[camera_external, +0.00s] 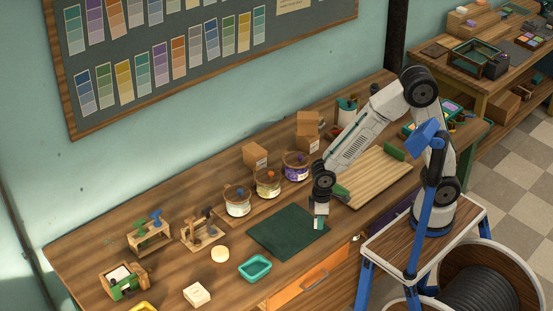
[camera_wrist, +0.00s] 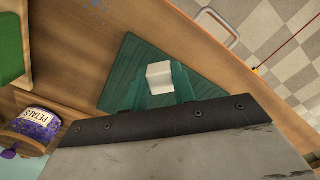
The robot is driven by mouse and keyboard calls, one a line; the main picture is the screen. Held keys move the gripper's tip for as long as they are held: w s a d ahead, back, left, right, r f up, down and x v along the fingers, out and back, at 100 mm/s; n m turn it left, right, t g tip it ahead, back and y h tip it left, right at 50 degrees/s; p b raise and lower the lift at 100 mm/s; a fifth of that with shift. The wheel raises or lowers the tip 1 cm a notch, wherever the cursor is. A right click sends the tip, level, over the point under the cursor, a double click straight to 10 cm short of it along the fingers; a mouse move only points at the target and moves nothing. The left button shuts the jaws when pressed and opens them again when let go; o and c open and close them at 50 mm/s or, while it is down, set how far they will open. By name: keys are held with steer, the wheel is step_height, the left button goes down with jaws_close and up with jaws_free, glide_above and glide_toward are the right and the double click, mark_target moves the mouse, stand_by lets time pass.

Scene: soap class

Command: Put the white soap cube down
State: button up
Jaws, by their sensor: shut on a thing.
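My gripper (camera_external: 318,223) hangs low at the right front part of the dark green mat (camera_external: 280,232), close to the bench's front edge. In the wrist view, my gripper (camera_wrist: 160,87) has its green fingers shut on the white soap cube (camera_wrist: 159,77). The cube sits between the fingertips, with the ribbed green mat (camera_wrist: 124,68) behind it. In the external view the cube is too small and covered to make out clearly. I cannot tell whether it touches the mat.
A teal dish (camera_external: 255,267), a round cream soap (camera_external: 220,254) and a cream block (camera_external: 197,294) lie left of the mat. A wooden board (camera_external: 375,178) lies to the right. An orange drawer front (camera_external: 300,291) is below the edge.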

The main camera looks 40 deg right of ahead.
glide_above(290, 230)
steer(key=shift+s+f, duration=0.15)
steer(key=shift+f, duration=2.1)
steer(key=o, duration=0.9)
steer(key=shift+f, duration=0.15)
steer(key=shift+o, duration=0.2)
step_height(290, 230, up, 12)
